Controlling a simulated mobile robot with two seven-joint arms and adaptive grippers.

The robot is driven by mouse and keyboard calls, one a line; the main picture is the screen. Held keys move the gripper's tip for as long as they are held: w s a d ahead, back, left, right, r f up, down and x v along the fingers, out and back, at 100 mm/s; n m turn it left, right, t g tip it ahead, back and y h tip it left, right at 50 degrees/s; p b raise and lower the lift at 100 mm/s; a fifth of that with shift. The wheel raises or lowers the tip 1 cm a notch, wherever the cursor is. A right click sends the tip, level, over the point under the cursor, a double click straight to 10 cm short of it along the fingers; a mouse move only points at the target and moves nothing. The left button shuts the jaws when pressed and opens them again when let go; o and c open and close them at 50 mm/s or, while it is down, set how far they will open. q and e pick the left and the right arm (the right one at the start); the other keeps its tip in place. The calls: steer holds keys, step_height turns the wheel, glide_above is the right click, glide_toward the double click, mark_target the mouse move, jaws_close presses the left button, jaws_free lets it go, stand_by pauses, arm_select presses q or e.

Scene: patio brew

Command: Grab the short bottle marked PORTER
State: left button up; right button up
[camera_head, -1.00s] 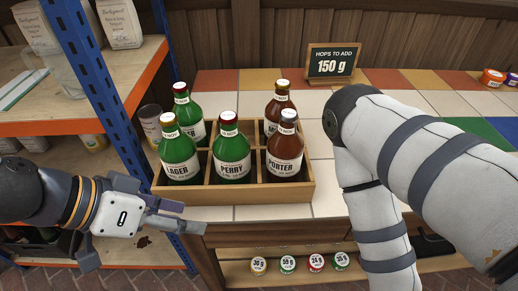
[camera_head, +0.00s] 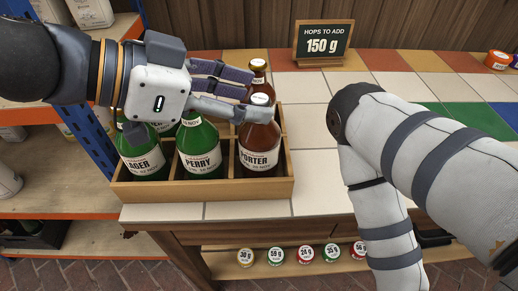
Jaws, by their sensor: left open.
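The brown bottle marked PORTER (camera_head: 259,150) stands upright in the front right compartment of the wooden crate (camera_head: 200,192).
Green bottles marked LAGER (camera_head: 143,155) and PERRY (camera_head: 200,150) fill the other front compartments. A sign reading 150 g (camera_head: 323,44) stands behind. The tiled counter right of the crate is clear up to my right arm. Labelled caps (camera_head: 275,256) sit below.

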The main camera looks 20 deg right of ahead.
mark_target(253, 100)
arm_select(q)
steer(key=x, duration=0.3)
steer(key=shift+w+f, duration=0.15)
steer(key=shift+f, duration=0.15)
jaws_close()
steer(key=shift+r, duration=0.1)
